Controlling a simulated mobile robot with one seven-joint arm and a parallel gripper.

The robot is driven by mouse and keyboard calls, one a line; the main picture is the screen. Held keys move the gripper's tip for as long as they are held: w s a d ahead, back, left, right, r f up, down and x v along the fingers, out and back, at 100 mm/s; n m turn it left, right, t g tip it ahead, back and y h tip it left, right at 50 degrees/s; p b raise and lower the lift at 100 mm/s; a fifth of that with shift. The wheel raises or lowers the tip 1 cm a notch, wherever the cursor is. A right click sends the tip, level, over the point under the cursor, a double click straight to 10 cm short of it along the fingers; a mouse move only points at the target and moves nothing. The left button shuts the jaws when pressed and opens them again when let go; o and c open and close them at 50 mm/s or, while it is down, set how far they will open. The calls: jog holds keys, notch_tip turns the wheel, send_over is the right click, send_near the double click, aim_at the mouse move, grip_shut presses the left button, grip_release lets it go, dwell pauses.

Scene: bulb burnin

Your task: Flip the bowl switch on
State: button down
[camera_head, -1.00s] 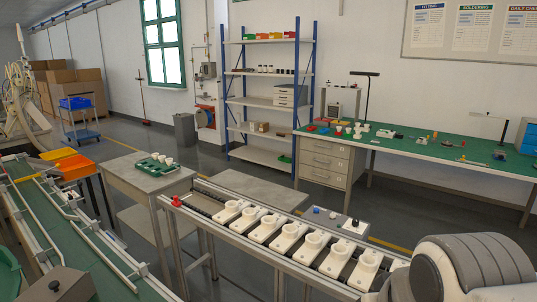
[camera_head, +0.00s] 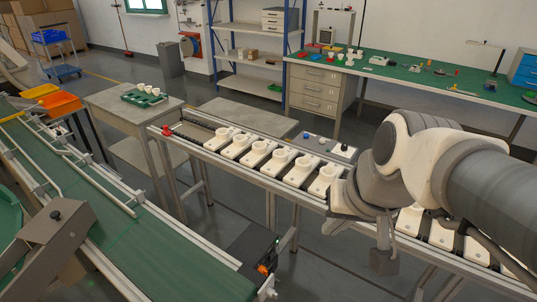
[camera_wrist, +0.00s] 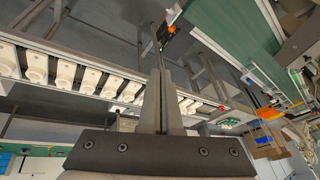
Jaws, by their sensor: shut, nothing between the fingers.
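No part is clearly marked as the bowl switch. A dark box (camera_head: 252,248) with an orange knob (camera_head: 264,268) and a small green light stands at the near end of the green conveyor. The orange knob also shows in the wrist view (camera_wrist: 171,29), beyond my fingers. A green bowl-like rim (camera_head: 8,225) is cut off at the left edge. My gripper (camera_wrist: 161,72) is shut and empty, its fingers together in the wrist view. In the head view my arm hangs over the rail at right, apart from the dark box.
A rail (camera_head: 185,147) carries several white holders (camera_head: 261,153). A small panel (camera_head: 328,148) with buttons sits behind it. A green conveyor (camera_head: 150,255) with metal guides runs along the left. A grey bracket (camera_head: 48,240) with a black knob stands over it. Floor shows between conveyor and rail.

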jog(key=w+a+f+m+g+y+b, duration=0.1)
jog(key=w+f+m+y+b, duration=0.2)
jog(key=w+f+m, duration=0.65)
jog(key=w+a+f+m+y+b, duration=0.1)
jog(key=w+f+m+y+b, duration=0.15)
jog(key=w+f, duration=0.8)
jog(key=d+f+m+b, duration=0.1)
jog(key=f+m, duration=0.3)
jog(key=f, duration=0.7)
jog(key=d+f+m+t+b, duration=0.1)
jog(key=d+f+m+b, duration=0.1)
jog(key=f, duration=0.9)
jog(key=d+f+m+b, duration=0.2)
jog(key=f+m, duration=0.3)
jog(key=f, duration=0.6)
jog(key=shift+s+m+t+b, duration=0.3)
jog(key=shift+s+m+b, duration=0.05)
jog(key=shift+m+b, duration=0.1)
jog(key=shift+f, duration=0.1)
jog(key=r+b+x, duration=0.1)
jog(key=x, duration=0.5)
jog(key=w+a+r+b+x, duration=0.1)
jog(key=b+x, duration=0.1)
jog(key=x, duration=0.5)
jog(key=shift+a, duration=0.3)
jog(key=shift+w, duration=0.1)
